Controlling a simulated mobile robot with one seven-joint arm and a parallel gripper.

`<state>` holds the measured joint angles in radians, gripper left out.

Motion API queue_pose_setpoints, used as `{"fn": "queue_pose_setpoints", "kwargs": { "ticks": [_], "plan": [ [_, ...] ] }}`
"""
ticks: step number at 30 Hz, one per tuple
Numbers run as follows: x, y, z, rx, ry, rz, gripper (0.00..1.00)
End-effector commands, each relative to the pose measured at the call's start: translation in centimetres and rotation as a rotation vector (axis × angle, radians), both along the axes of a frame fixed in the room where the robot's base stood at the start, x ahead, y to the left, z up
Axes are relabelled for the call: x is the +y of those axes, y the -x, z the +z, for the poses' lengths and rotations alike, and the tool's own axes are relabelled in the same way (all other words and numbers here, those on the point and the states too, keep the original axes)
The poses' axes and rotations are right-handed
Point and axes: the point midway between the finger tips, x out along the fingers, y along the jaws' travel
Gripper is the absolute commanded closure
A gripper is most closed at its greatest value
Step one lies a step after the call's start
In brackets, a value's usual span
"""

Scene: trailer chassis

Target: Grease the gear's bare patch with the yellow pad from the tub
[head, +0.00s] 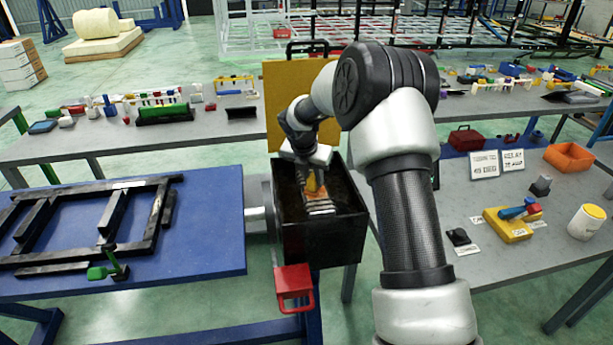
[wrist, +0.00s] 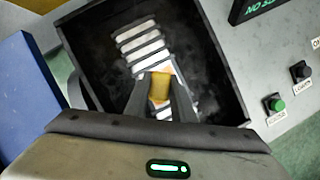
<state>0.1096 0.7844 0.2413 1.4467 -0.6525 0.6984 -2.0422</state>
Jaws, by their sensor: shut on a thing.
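My gripper (head: 311,184) points down inside the open black box (head: 335,240). It is shut on the yellow pad (wrist: 160,86), which shows between the fingers in the wrist view and as a small yellow piece (head: 313,183) in the head view. Below the pad lies the gear with pale, striped teeth (wrist: 139,42). An orange-tan area (head: 316,195) shows on the gear around the pad, partly hidden by pad and fingers. I cannot tell whether the pad touches the gear. The white tub (head: 586,223) with a yellowish top stands on the right table.
The box walls closely surround my gripper. A yellow panel (head: 287,105) stands upright behind the box, and a red handle (head: 293,283) sticks out in front. A blue table (head: 205,235) with a black frame is left. The right table holds a yellow block (head: 508,225) and an orange bin (head: 570,157).

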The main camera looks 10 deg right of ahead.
Motion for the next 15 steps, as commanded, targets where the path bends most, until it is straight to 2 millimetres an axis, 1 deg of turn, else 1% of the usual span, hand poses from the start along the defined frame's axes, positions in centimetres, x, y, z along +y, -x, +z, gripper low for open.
{"fn": "queue_pose_setpoints", "kwargs": {
  "ticks": [1, 8, 15],
  "plan": [
    [-0.5, 0.1, -0.1, 0.004, 0.001, -0.001, 0.96],
    [-1.3, 0.2, -0.2, 0.005, 0.001, -0.002, 0.96],
    [-3.3, 0.2, 0.0, 0.007, 0.001, -0.004, 0.96]
  ]
}}
